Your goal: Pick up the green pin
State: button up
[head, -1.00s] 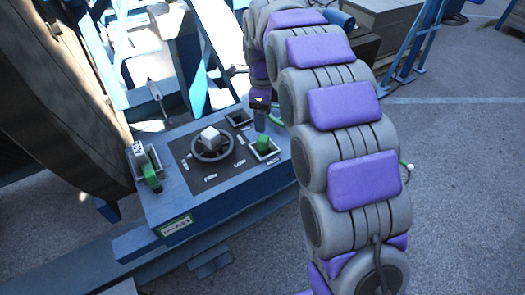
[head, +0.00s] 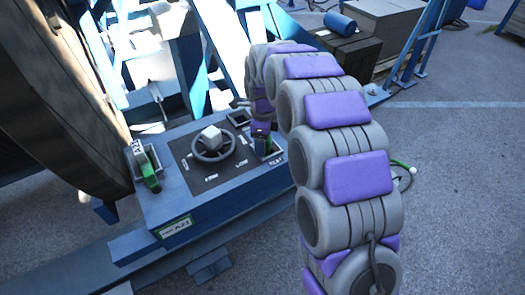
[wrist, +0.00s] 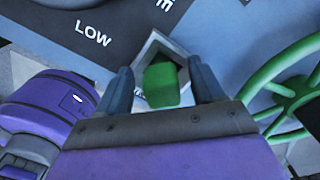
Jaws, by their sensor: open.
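The green pin (wrist: 160,86) stands in a square metal socket (wrist: 147,52) and shows between my fingers in the wrist view. In the head view the green pin (head: 265,148) is at the right side of the control panel, partly covered by my gripper. My gripper (wrist: 162,80) is open, with one finger on each side of the pin. Gaps show between the pin and both fingers. In the head view my gripper (head: 262,136) is right over the pin; its fingertips are hard to make out there.
The blue control box (head: 220,195) carries a grey handwheel (head: 212,143) left of the pin. Another green part (head: 151,178) sits in a socket at the box's left. The large reel (head: 58,100) stands farther left. A green wheel-like frame (wrist: 285,95) is at right in the wrist view.

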jog(key=shift+d+r, duration=0.15)
jog(key=shift+d, duration=0.6)
jog(key=c, duration=0.3)
jog(key=shift+a, duration=0.5)
jog(key=c, duration=0.6)
jog(key=shift+d, duration=0.15)
grip_shut()
